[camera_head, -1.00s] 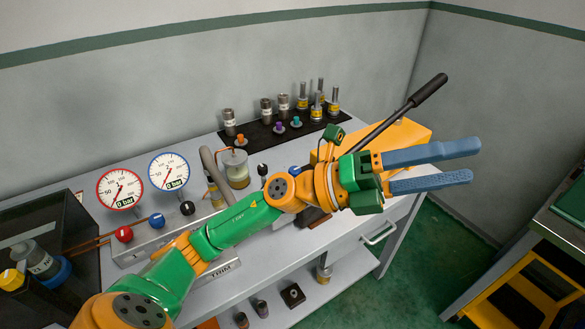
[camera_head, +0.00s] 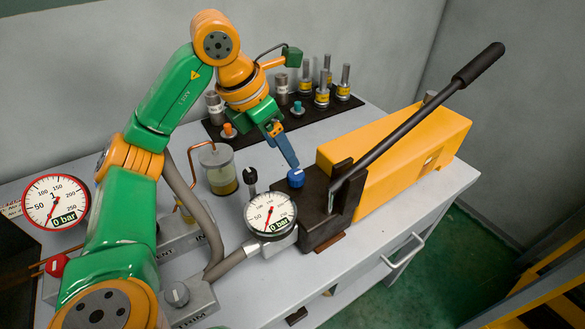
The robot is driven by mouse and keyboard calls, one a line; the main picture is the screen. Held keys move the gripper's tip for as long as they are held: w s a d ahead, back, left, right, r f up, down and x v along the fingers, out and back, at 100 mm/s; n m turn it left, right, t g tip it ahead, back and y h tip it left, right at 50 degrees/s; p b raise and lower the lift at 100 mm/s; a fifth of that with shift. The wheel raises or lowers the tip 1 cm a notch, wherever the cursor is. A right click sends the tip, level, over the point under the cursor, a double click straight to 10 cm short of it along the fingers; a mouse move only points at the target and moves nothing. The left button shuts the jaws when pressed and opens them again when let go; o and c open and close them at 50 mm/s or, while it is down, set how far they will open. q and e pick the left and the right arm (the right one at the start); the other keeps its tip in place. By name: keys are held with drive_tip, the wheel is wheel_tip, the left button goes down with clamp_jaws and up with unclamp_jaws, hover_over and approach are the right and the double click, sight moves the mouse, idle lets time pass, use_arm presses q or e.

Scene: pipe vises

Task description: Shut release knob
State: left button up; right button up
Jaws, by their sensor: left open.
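A small blue knob (camera_head: 296,178), which looks like the release knob, sits on the dark block of the yellow hand pump (camera_head: 400,160), beside the pump's long black lever (camera_head: 410,122). My left gripper (camera_head: 291,163) points down at the knob from behind it, with its blue fingertips very close to it. One finger largely hides the other, and I see nothing held. I cannot tell whether the fingertips touch the knob. My right gripper is not in view.
A round gauge (camera_head: 270,213) reading 0 bar stands just left of the pump. A black knob (camera_head: 250,177) and a clear jar (camera_head: 217,169) are near it. Several metal cylinders stand on a dark mat (camera_head: 235,137) behind. The bench's front right is clear.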

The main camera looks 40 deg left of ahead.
sight(294, 175)
use_arm(q)
drive_tip(key=f, duration=0.1)
drive_tip(key=d+f, duration=0.1)
drive_tip(key=shift+s+d+f, duration=0.2)
drive_tip(key=shift+d+f, duration=0.1)
drive_tip(key=shift+f, duration=0.1)
drive_tip(key=x, duration=0.4)
drive_tip(key=shift+w+a, duration=0.15)
drive_tip(key=shift+w, duration=0.1)
drive_tip(key=shift+s+r, duration=0.1)
drive_tip(key=shift+r, duration=0.05)
drive_tip(key=shift+c, duration=0.4)
clamp_jaws()
